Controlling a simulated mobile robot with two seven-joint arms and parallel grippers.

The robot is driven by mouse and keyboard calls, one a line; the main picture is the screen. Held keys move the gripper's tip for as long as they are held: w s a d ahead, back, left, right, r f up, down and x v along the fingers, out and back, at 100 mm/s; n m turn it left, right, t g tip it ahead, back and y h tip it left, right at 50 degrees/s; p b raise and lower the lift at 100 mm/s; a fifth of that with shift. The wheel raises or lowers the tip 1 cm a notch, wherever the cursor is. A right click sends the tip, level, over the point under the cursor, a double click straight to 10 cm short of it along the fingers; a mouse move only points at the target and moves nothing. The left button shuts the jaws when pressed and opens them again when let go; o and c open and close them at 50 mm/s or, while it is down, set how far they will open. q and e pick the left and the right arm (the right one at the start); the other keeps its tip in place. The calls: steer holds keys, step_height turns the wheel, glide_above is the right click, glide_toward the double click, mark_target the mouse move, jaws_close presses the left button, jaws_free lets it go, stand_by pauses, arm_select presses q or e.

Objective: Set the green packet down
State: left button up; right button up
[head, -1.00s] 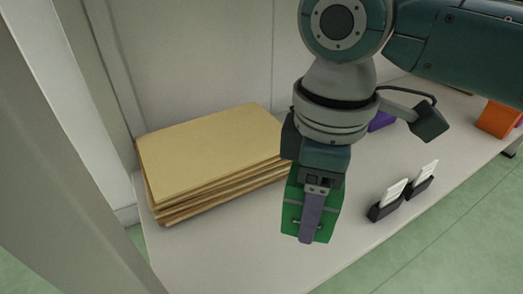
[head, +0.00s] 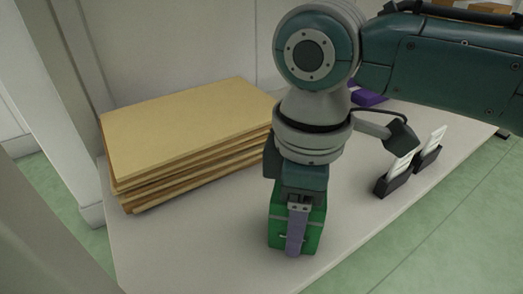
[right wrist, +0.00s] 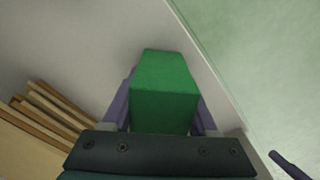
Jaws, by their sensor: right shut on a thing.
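The green packet (head: 312,232) is a small box between the fingers of my right gripper (head: 297,235). In the head view it is at the front part of the white shelf (head: 215,225), near the front edge. The right wrist view shows the packet (right wrist: 165,90) with a purple finger on each side, so the gripper (right wrist: 163,112) is shut on it. One finger and my wrist hide part of the packet in the head view. I cannot tell whether its underside touches the shelf. My left gripper is not in view.
Two black holders with white cards (head: 395,180) stand to the right near the front edge. A purple object (head: 368,97) is behind my arm. The shelf between folders and front edge is clear.

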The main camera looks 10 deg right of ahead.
steer(key=shift+w, duration=0.2)
steer(key=o, duration=1.4)
steer(key=shift+s, duration=0.1)
